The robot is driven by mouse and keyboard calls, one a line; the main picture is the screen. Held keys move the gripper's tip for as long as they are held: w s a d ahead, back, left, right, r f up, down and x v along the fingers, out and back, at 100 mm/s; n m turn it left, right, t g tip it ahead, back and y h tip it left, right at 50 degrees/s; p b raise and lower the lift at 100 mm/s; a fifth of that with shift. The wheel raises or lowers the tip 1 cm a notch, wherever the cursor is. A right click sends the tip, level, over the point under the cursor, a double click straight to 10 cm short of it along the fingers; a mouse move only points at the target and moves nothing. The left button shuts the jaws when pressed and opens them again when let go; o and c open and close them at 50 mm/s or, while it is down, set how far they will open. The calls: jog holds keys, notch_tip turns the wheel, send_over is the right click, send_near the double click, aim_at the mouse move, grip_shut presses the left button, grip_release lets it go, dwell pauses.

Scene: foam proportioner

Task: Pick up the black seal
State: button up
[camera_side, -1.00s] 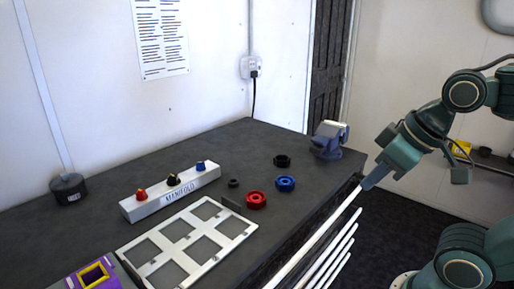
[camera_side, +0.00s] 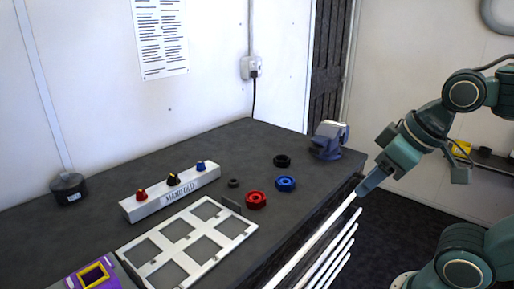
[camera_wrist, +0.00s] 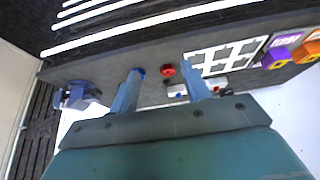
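Two black round parts lie on the dark bench in the side view: a small black ring (camera_side: 233,183) near the manifold, and a larger black ring (camera_side: 282,161) near the vise. I cannot tell for certain which is the black seal; the small one looks most like it. My gripper (camera_side: 364,190) is beyond the bench's right edge, apart from both. In the wrist view my gripper (camera_wrist: 160,88) shows two fingers spread wide with nothing between them held. Neither black part is clear in the wrist view.
A red ring (camera_side: 256,200) and blue ring (camera_side: 285,183) lie between my gripper and the small black ring. The white manifold (camera_side: 172,192), a white frame (camera_side: 148,245), the vise (camera_side: 328,140) and a purple-yellow block (camera_side: 93,277) stand around. White rails (camera_side: 318,246) run along the bench front.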

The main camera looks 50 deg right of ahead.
jog(key=shift+o, duration=0.8)
jog(key=w+a+r+n+g+y, duration=0.1)
jog(key=w+r+n+y, duration=0.2)
jog(key=w, duration=0.8)
jog(key=w+a+r+n+g, duration=0.1)
jog(key=w+r+n, duration=0.35)
jog(key=w, duration=0.75)
jog(key=w+d+f+n+g+y, duration=0.1)
jog(key=w+d+f+n, duration=0.6)
jog(key=w, duration=0.8)
jog(key=d+f+g, duration=0.1)
jog(key=d+f, duration=0.2)
jog(key=f, duration=0.2)
jog(key=shift+w+d+f, duration=0.15)
jog(key=shift+d+f, duration=0.15)
jog(key=shift+d, duration=0.1)
